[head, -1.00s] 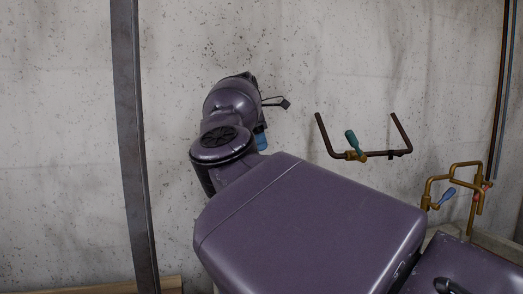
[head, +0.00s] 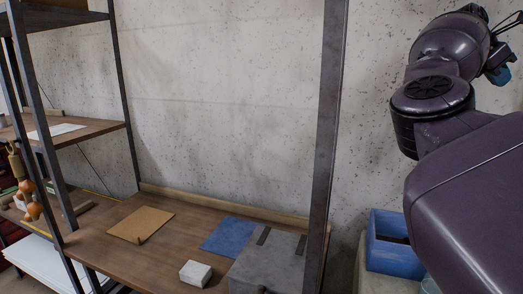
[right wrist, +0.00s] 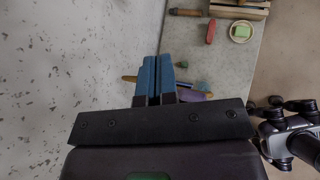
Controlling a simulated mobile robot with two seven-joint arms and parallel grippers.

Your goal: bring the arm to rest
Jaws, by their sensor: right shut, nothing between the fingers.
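My right arm (head: 440,90) is raised at the right side of the head view, in front of the concrete wall. My right gripper (head: 497,72) is partly in view near the right edge, with blue fingers. In the right wrist view the blue fingers (right wrist: 157,76) lie side by side, shut with nothing between them. My left gripper is in neither view. No beam scale can be made out.
A shelf unit (head: 110,262) holds an orange-brown sheet (head: 141,223), a blue sheet (head: 229,238), a white block (head: 195,273) and a grey box (head: 262,270). A blue bin (head: 388,258) stands right of its post. A grey counter (right wrist: 230,62) with small items shows in the wrist view.

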